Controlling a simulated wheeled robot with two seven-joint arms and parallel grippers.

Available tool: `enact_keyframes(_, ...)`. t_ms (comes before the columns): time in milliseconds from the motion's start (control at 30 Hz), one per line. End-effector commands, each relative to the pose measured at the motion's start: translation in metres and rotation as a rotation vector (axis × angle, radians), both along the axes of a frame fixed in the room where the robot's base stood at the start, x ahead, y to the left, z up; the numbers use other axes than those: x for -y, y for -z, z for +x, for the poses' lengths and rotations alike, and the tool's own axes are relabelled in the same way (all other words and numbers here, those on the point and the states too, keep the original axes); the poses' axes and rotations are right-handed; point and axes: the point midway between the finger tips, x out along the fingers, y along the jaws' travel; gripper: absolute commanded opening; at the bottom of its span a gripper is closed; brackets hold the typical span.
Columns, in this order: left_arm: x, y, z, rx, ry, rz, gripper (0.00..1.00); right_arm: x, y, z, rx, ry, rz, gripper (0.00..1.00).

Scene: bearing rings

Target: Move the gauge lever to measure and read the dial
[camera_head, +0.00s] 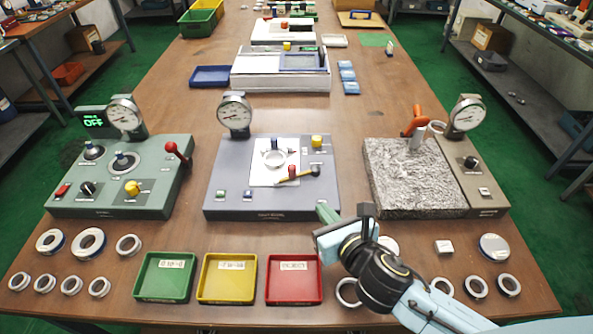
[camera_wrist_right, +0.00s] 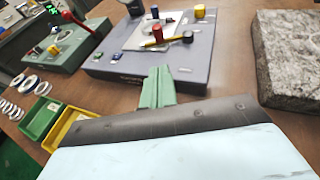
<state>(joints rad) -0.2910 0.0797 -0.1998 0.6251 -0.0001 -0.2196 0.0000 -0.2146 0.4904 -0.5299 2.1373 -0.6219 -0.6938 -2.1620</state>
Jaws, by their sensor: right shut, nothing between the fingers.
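The middle grey-blue gauge station (camera_head: 230,180) has a white plate with a ring (camera_head: 275,158) lying on it. In front of the ring is a lever (camera_head: 298,175) with a yellow-and-black arm and a red knob. A round dial (camera_head: 235,113) stands at the station's back left; its reading is too small to tell. My right gripper (camera_head: 327,212) is just in front of this station's right front edge, apart from the lever. Its green fingers (camera_wrist_right: 158,88) are together and empty in the wrist view, where the lever (camera_wrist_right: 165,41) shows beyond them. My left gripper is out of view.
A green station (camera_head: 120,200) with a red-knobbed lever and a display reading OFF stands left. A granite block (camera_head: 415,180) with another dial stands right. Green, yellow and red trays (camera_head: 293,302) and several loose rings line the front edge.

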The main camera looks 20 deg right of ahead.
Motion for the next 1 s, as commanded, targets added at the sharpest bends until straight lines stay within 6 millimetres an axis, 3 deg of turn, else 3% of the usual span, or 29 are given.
enact_keyframes(167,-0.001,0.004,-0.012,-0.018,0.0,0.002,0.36,-0.003,0.006,0.02,0.006,-0.004,-0.009,0.0)
enact_keyframes(300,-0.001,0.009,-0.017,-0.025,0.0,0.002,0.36,-0.006,0.015,0.048,0.005,-0.002,-0.005,0.0)
enact_keyframes(633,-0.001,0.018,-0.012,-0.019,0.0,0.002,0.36,-0.014,0.029,0.11,0.003,-0.001,-0.003,0.0)
enact_keyframes(800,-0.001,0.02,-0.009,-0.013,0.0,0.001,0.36,-0.017,0.03,0.127,0.003,-0.002,-0.004,0.0)
enact_keyframes(1000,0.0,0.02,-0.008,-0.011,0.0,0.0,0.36,-0.017,0.029,0.133,0.002,-0.003,-0.005,0.0)
